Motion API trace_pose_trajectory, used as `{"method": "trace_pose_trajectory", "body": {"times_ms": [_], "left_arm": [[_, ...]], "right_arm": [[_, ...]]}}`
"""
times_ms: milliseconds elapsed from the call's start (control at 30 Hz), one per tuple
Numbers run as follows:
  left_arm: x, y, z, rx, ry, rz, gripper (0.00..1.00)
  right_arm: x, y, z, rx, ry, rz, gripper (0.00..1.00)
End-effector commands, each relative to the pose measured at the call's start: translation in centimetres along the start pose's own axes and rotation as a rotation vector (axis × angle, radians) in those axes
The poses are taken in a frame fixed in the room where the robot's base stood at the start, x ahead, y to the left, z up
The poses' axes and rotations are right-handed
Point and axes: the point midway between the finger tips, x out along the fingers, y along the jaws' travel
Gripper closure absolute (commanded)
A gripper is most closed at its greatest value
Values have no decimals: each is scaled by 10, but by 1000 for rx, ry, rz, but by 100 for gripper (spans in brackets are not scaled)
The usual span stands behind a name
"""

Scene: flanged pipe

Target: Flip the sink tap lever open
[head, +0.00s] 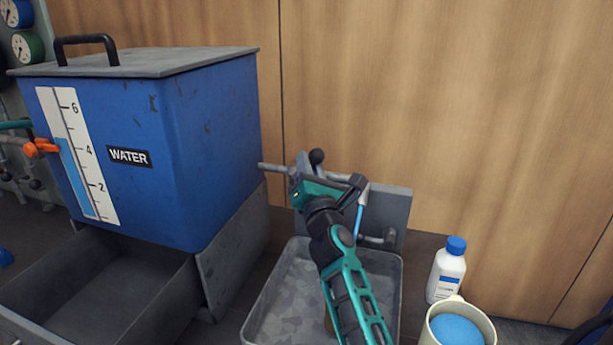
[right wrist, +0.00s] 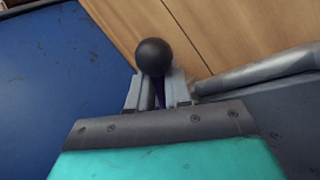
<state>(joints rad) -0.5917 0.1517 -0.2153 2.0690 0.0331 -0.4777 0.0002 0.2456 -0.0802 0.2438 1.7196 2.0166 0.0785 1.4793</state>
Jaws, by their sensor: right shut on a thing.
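The tap lever (right wrist: 154,57) ends in a round black knob, and this knob also shows in the head view (head: 316,156). My right gripper (right wrist: 152,95) is shut on the lever just below the knob, with a grey finger on each side. In the head view my right gripper (head: 304,168) and its teal arm reach up over the sink (head: 262,318) and cover much of the tap. A thin blue streak (head: 358,220) that looks like water hangs below the tap's pale spout (head: 363,195). My left gripper is in neither view.
A blue water tank (head: 215,140) with a level scale stands left of the tap. An empty grey trough (head: 100,290) lies below it. A white bottle (head: 446,272) and a cup of blue liquid (head: 458,330) stand right of the sink. A wooden wall (head: 430,90) closes the back.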

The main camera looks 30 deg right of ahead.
Motion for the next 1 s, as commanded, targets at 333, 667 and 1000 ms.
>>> {"method": "trace_pose_trajectory", "body": {"times_ms": [333,667,1000], "left_arm": [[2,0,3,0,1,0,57],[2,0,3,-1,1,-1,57],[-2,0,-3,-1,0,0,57]], "right_arm": [[0,-1,2,12,-12,-1,100],[0,0,2,12,-11,0,66],[3,4,8,12,-10,1,66]]}}
